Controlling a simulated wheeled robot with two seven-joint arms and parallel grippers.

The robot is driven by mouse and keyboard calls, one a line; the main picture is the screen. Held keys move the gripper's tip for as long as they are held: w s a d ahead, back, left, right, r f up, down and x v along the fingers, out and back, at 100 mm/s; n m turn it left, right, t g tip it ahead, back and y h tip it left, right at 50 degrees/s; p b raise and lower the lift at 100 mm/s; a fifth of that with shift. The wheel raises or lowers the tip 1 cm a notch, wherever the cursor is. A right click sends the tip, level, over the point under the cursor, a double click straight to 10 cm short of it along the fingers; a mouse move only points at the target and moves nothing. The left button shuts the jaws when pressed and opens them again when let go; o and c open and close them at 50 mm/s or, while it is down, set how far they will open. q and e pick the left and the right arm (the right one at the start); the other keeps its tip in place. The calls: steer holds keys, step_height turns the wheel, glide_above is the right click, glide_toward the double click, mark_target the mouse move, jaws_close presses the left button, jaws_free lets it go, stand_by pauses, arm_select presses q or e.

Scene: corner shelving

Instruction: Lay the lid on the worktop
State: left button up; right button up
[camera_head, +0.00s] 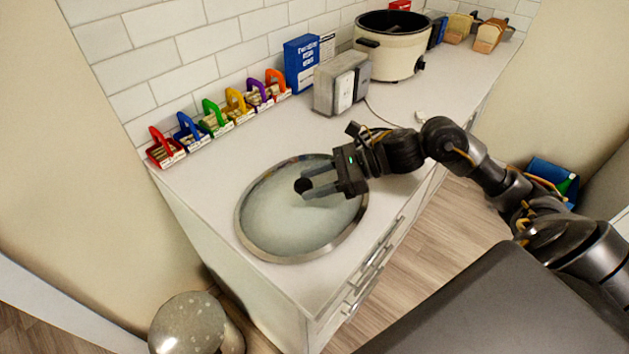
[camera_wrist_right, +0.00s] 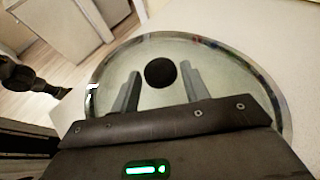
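The lid is a large round glass disc with a metal rim (camera_head: 240,232) and a dark round knob (camera_head: 303,186). It appears flat on the worktop (camera_head: 222,172), close to the front edge. It also fills much of the right wrist view, with its rim (camera_wrist_right: 284,112) and knob (camera_wrist_right: 160,72). My right gripper (camera_head: 306,182) is over the lid, fingers spread. In the right wrist view the knob sits between the fingertips (camera_wrist_right: 161,70), with a visible gap on each side. My left gripper is not identifiable.
Several small crates with coloured handles (camera_head: 215,117) line the wall. A grey-white appliance (camera_head: 341,82), a blue box (camera_head: 301,63) and a cream cooker pot (camera_head: 391,50) stand behind. A round-topped bin (camera_head: 187,322) is on the floor. Bare worktop lies between crates and lid.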

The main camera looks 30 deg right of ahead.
steer(key=shift+o, duration=1.2)
